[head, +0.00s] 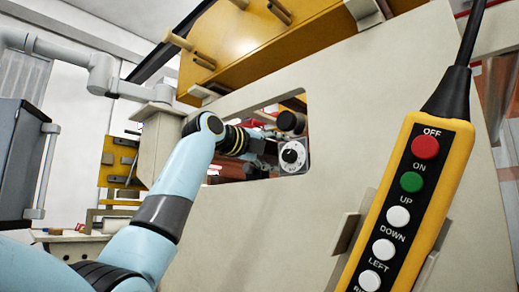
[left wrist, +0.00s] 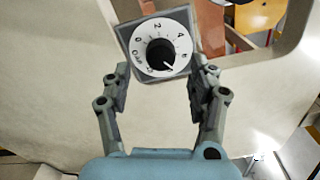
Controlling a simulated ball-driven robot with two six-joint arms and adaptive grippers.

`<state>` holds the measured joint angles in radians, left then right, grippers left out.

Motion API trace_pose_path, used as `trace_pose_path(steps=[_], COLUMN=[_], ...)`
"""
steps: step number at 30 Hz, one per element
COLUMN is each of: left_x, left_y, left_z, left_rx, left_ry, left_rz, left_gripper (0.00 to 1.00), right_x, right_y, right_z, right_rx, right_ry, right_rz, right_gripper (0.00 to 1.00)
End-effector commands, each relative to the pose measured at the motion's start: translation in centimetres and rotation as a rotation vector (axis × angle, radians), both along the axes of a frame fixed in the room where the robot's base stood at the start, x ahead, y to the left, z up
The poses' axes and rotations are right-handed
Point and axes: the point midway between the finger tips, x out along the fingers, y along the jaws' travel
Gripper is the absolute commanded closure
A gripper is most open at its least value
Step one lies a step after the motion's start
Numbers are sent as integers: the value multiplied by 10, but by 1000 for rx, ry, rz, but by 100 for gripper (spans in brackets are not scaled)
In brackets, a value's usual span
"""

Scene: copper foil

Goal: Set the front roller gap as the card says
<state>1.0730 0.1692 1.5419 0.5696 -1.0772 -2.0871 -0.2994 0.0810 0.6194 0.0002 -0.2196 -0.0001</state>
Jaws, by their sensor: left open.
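A round white dial with dark markings (left wrist: 145,36) sits on a grey square plate in the left wrist view. Its black centre knob (left wrist: 160,52) has a light pointer mark toward the lower right; the exact reading is too small to tell. In the head view the dial (head: 292,156) is in the opening of the pale panel. My left gripper (left wrist: 160,75) is open, its fingers on either side of the dial's lower part, with no visible grip on the knob. In the head view my left gripper (head: 264,160) is just left of the dial. No card is readable. My right gripper is not in view.
Another black knob (head: 290,122) is just above the dial. The pale panel (head: 350,110) surrounds the opening, its edges close to my left arm. A yellow pendant (head: 408,190) with several buttons hangs at the front right. A grey cabinet (head: 20,160) stands at the left.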

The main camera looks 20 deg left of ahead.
Motion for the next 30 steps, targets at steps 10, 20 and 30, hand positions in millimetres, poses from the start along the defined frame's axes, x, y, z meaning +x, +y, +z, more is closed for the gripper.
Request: trace_pose_path(steps=[10, 20, 30], left_x=[-64, -74, -74], left_y=[24, 26, 26], left_z=[0, -1, -1], left_rx=[3, 1, 1], left_ry=[-2, 1, 1], left_rz=[2, -2, -2], left_gripper=[40, 40, 40], right_x=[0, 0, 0], right_y=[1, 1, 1], right_z=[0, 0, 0], right_rx=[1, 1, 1], right_ry=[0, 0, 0], right_rz=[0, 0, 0], right_gripper=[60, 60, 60])
